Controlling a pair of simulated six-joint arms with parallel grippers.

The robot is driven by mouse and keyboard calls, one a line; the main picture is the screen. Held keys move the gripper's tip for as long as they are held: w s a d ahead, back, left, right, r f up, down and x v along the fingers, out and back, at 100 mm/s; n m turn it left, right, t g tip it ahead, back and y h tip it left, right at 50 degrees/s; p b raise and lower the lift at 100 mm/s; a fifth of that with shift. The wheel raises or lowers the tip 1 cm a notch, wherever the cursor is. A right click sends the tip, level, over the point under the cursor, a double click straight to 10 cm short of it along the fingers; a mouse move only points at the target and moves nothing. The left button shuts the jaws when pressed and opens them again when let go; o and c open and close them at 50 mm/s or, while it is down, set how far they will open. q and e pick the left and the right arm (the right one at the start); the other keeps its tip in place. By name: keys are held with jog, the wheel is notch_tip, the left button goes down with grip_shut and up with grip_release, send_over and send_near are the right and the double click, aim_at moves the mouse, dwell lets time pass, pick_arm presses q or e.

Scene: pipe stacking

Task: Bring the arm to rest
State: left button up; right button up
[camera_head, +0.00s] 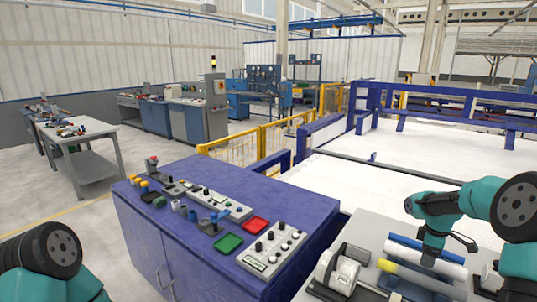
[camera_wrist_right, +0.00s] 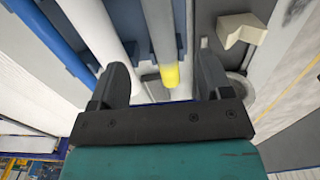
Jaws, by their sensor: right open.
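My right gripper (camera_head: 446,250) is above the pipes on the light worktop at the lower right, its jaws open. In the right wrist view my right gripper (camera_wrist_right: 163,75) has its two dark fingers wide apart with nothing held between them. A blue pipe (camera_head: 401,240), a white pipe (camera_head: 448,268) and a pipe with a yellow end (camera_head: 388,266) lie near it. The wrist view also shows the blue pipe (camera_wrist_right: 45,38), the white pipe (camera_wrist_right: 90,28) and the yellow end (camera_wrist_right: 170,75). My left gripper is out of view; only part of that arm shows.
A blue cabinet (camera_head: 165,232) with control panels, a green tray (camera_head: 229,243) and a red tray (camera_head: 255,224) stands left of the worktop. A white roll-like part (camera_head: 343,272) sits left of the pipes. A blue-framed white table (camera_head: 390,150) lies behind.

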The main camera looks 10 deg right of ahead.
aim_at(421, 275)
notch_tip(421, 275, down, 9)
jog(key=shift+f, duration=0.1)
dwell(0.3)
dwell(0.4)
notch_tip(421, 275, up, 16)
notch_tip(421, 275, down, 17)
jog(key=shift+f, duration=0.1)
notch_tip(421, 275, up, 8)
jog(key=shift+r, duration=0.1)
dwell(1.0)
dwell(0.4)
